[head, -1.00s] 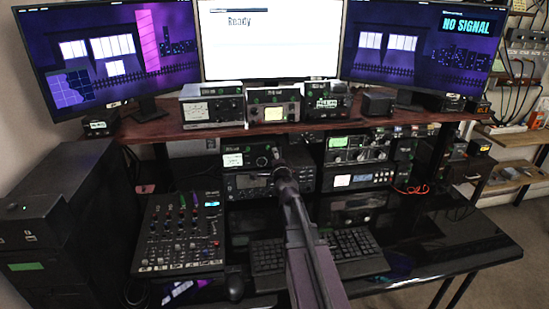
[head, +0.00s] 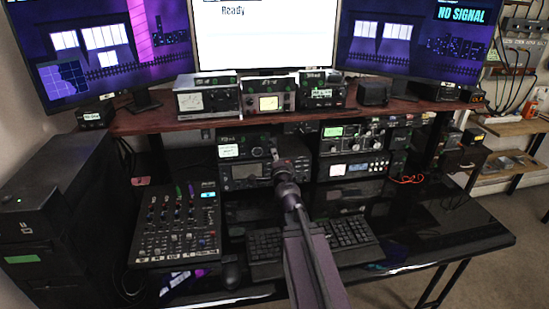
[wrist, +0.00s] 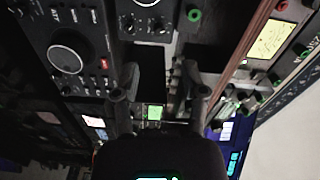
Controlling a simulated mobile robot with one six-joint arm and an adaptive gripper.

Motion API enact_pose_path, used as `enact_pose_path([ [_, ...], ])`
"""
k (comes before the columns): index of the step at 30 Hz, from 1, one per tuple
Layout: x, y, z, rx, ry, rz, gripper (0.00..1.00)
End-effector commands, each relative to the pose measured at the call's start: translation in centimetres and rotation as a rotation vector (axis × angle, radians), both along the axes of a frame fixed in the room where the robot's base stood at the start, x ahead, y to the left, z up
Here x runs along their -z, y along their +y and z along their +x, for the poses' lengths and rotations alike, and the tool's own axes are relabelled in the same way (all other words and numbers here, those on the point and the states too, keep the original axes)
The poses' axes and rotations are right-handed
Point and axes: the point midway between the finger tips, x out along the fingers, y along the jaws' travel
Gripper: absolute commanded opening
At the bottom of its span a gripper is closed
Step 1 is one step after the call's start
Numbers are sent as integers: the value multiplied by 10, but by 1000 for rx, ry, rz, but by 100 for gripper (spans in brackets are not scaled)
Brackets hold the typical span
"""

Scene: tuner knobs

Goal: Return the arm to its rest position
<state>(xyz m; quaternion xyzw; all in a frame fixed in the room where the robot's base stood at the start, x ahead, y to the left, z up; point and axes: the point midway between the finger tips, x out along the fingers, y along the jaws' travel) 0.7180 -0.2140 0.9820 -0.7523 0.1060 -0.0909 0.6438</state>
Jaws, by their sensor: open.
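My arm reaches forward over the desk in the head view, with my gripper (head: 275,155) small and dark in front of the radio stack. In the wrist view my gripper (wrist: 163,92) shows two dark fingers set well apart, with nothing held between them. Radio panels with knobs lie beyond the fingers, including a large round dial (wrist: 70,52) at the upper left. The middle radio (head: 245,172) is partly hidden behind my gripper in the head view. I cannot tell the exact gap between fingers and panels.
A mixer (head: 178,225) stands left of my arm, and a keyboard (head: 345,235) lies below it on the black desk (head: 440,235). The red-brown shelf (head: 150,122) carries several small devices under three monitors. A black cabinet (head: 70,220) stands at the left. The desk's right side is mostly clear.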

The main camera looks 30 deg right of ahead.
Motion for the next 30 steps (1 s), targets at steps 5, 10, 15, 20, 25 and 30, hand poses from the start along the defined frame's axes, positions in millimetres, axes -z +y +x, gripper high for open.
enact_pose_path([
  [5, 0, 0, 0, 0, 0, 0, 55],
  [10, 0, 0, 0, 0, 0, 0, 55],
  [15, 0, 0, 0, 0, 0, 0, 55],
  [20, -2, 6, 2, -22, 5, -15, 55],
  [25, -8, 36, 7, -128, 35, -90, 55],
  [30, -10, 88, 10, -322, 109, -224, 55],
])
